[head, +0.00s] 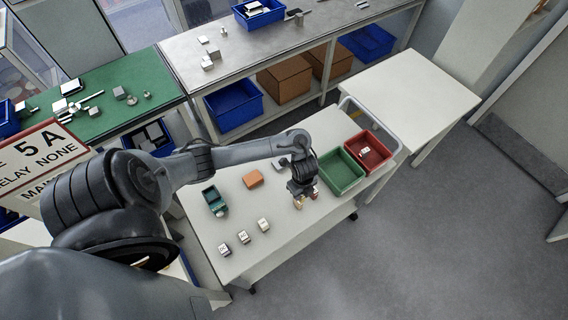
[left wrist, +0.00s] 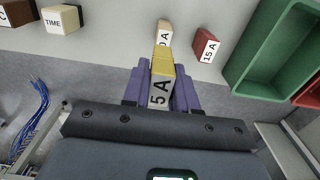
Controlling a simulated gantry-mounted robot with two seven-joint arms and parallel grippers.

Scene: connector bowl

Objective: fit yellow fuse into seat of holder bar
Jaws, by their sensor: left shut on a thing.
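The yellow fuse (left wrist: 162,68), with a white face marked 5 A, is between the purple fingers of my left gripper (left wrist: 162,94) in the left wrist view. The gripper is shut on it. In the head view my left gripper (head: 302,194) points down over the right part of the white table, near the green bin. A red fuse (left wrist: 206,46) marked 15 A and a tan fuse (left wrist: 164,32), its label partly hidden, stand just beyond the held fuse. I cannot make out the holder bar or its seat. My right gripper is not in view.
A green bin (head: 331,162) and red bin (head: 380,144) stand at the table's right end. An orange block (head: 253,179), a teal box (head: 210,192) and labelled blocks (head: 244,237) are left of the gripper.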

